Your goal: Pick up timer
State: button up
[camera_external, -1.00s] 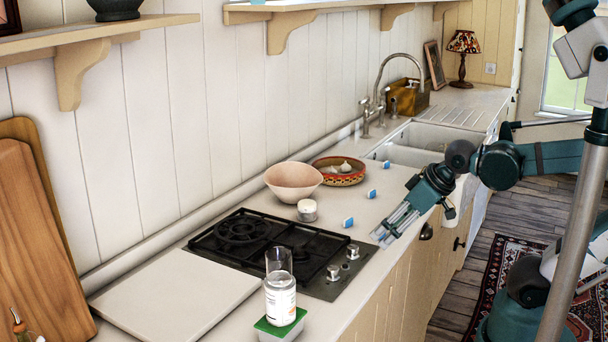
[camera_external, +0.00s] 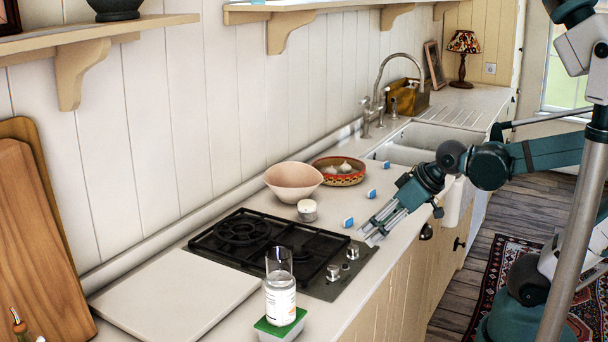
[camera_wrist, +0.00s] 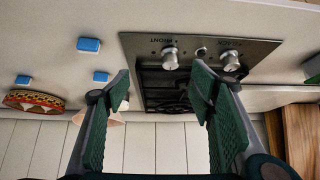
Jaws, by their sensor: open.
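A small round object with a white top and a grey base (camera_external: 307,210), which may be the timer, stands on the counter between the pink bowl and the hob. In the wrist view, a pale bit (camera_wrist: 124,104) beside my left finger may be the same object, mostly hidden. My gripper (camera_external: 372,236) is open and empty, above the counter's front edge just right of the hob knobs. In the wrist view, its two fingers (camera_wrist: 160,72) are spread apart with the hob behind them. The gripper is apart from the round object.
A black gas hob (camera_external: 268,245) has metal knobs (camera_external: 343,262). Behind are a pink bowl (camera_external: 293,182) and a patterned bowl (camera_external: 338,177). Three blue-and-white blocks (camera_external: 347,222) lie on the counter. A labelled bottle (camera_external: 280,300) stands on a green-lidded tub (camera_external: 279,329) in front.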

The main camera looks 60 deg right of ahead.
aim_at(315, 205)
jog(key=w+d+t, duration=0.1)
jog(key=w, duration=0.3)
jog(key=w+p, duration=0.1)
jog(key=w, duration=0.3)
jog(key=w+d+t+p, duration=0.1)
jog(key=w, duration=0.3)
jog(key=shift+w+d+f+t+y, duration=0.15)
jog(key=shift+w+d+t+y, duration=0.15)
jog(key=shift+d+y, duration=0.1)
jog(key=w+d+t, duration=0.1)
jog(key=w+d, duration=0.1)
jog(key=w+d+f+t+p, duration=0.1)
jog(key=w+d, duration=0.2)
jog(key=w+d+p, duration=0.1)
jog(key=w+d, duration=0.1)
jog(key=w, duration=0.1)
jog(key=shift+w+d+f+t+h, duration=0.25)
jog(key=shift+d+f+t+h, duration=0.05)
jog(key=shift+d+f+t, duration=0.1)
jog(key=shift+w+d+f+t, duration=0.15)
jog(key=shift+w+d, duration=0.1)
jog(key=shift+d, duration=0.3)
jog(key=shift+w+d+f+t, duration=0.15)
jog(key=shift+w+d, duration=0.05)
jog(key=shift+d, duration=0.3)
jog(key=shift+w, duration=0.1)
jog(key=shift+x, duration=1.25)
jog(key=shift+f, duration=0.15)
